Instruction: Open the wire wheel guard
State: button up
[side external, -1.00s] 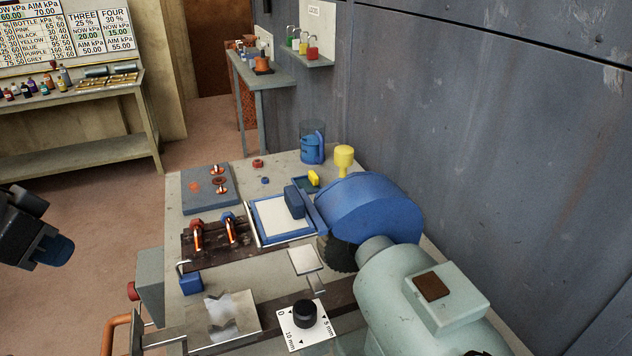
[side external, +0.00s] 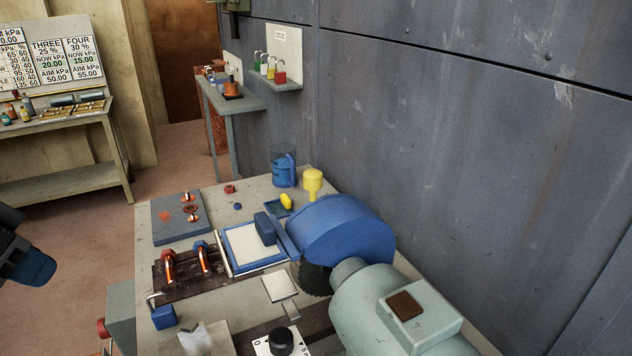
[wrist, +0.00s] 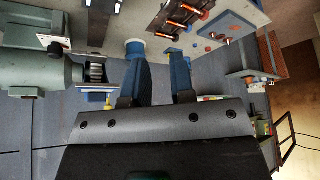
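The wire wheel guard (side external: 340,228) is a rounded blue hood in the side view, at the back right of the bench. It covers the upper part of the dark wire wheel (side external: 316,280), whose lower edge shows below it. A blue-framed pale panel (side external: 252,247) with a blue block (side external: 265,229) on it lies just left of the hood; I cannot tell if it is joined. My gripper (side external: 28,266) is at the left edge, well away from the guard. In the wrist view my gripper (wrist: 160,80) has its two blue fingers apart, with nothing visibly held between them.
The pale green motor (side external: 400,305) stands in front of the guard. A yellow knob-topped post (side external: 312,183) and a blue container (side external: 284,168) stand behind it. A rack with orange-and-metal pieces (side external: 190,268), a blue padlock (side external: 163,317) and a black dial (side external: 281,341) are nearer.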

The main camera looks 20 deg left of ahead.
jog(key=o, duration=0.6)
jog(key=w+d+r+m+h, duration=0.1)
jog(key=w+d+r+m, duration=0.1)
jog(key=w+d+r, duration=0.1)
jog(key=w+d+r+m+h, duration=0.1)
jog(key=w+d+r+m, duration=0.1)
jog(key=w, duration=0.4)
jog(key=w+d+r+m+h, duration=0.2)
jog(key=w+d+r, duration=0.2)
jog(key=w, duration=0.1)
jog(key=shift+d+r+g, duration=0.1)
jog(key=shift+g, duration=0.3)
jog(key=m+h, duration=0.3)
jog(key=m, duration=0.2)
send_near(313, 172)
jog(key=shift+g, duration=0.4)
jog(key=x, duration=1)
jog(key=shift+w+r, duration=0.1)
jog(key=shift+w, duration=0.25)
jog(key=shift+c, duration=0.6)
grip_shut()
